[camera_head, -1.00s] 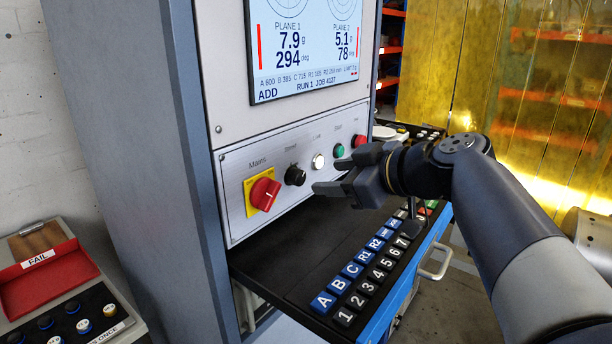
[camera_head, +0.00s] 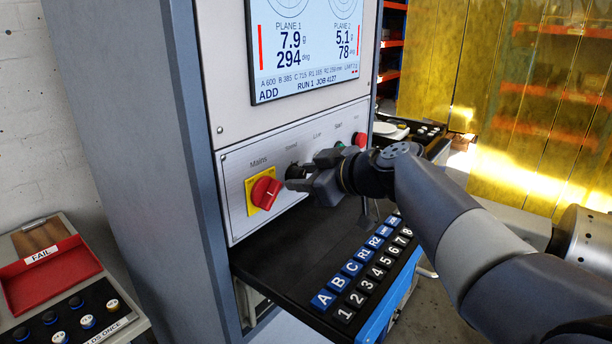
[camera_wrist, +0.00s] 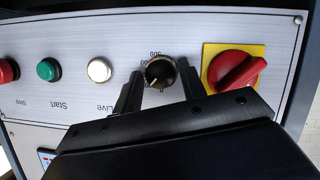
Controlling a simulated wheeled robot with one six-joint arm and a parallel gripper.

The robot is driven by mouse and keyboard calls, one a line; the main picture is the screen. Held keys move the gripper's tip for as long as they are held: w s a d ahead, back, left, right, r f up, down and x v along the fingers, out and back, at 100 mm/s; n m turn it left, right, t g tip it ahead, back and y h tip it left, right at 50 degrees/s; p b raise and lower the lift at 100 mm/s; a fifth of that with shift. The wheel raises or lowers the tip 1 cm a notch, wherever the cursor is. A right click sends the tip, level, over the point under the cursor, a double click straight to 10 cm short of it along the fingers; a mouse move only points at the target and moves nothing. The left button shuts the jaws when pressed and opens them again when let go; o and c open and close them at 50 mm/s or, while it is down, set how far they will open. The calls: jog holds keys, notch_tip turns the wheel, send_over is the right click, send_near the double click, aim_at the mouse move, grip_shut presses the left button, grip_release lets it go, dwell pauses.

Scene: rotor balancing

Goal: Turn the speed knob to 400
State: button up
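The speed knob (camera_wrist: 160,72) is a black round knob on the silver panel, with a scale around it; a "500" mark can be read in the wrist view, which shows the panel upside down. In the head view the knob (camera_head: 293,171) is partly hidden by my gripper (camera_head: 300,173). In the wrist view my gripper (camera_wrist: 157,95) is open, with one finger on each side of the knob's lower part. I cannot tell whether the fingers touch it. The knob's exact setting is too small to read.
The red mains switch (camera_wrist: 234,70) on its yellow plate is close beside the knob. The white Live lamp (camera_wrist: 99,70), green Start button (camera_wrist: 48,69) and red Stop button (camera_wrist: 8,71) line the other side. A black shelf with labelled keys (camera_head: 352,270) lies below.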

jog(key=c, duration=0.7)
jog(key=shift+o, duration=0.2)
jog(key=shift+w+d+m+g+y+b, duration=0.15)
jog(key=shift+m+g+y+b, duration=0.55)
jog(key=shift+m, duration=0.5)
jog(key=m+g+y, duration=0.1)
jog(key=m, duration=0.2)
jog(key=shift+w+g, duration=0.1)
jog(key=shift+g, duration=0.2)
jog(key=m+g+y, duration=0.1)
jog(key=m+y, duration=0.1)
jog(key=m, duration=0.1)
jog(key=shift+w+d+f, duration=0.1)
jog(key=shift+d, duration=0.05)
jog(key=shift+m+g+y, duration=0.3)
jog(key=shift+m+y, duration=0.3)
jog(key=shift+m, duration=0.7)
jog(key=shift+f, duration=0.1)
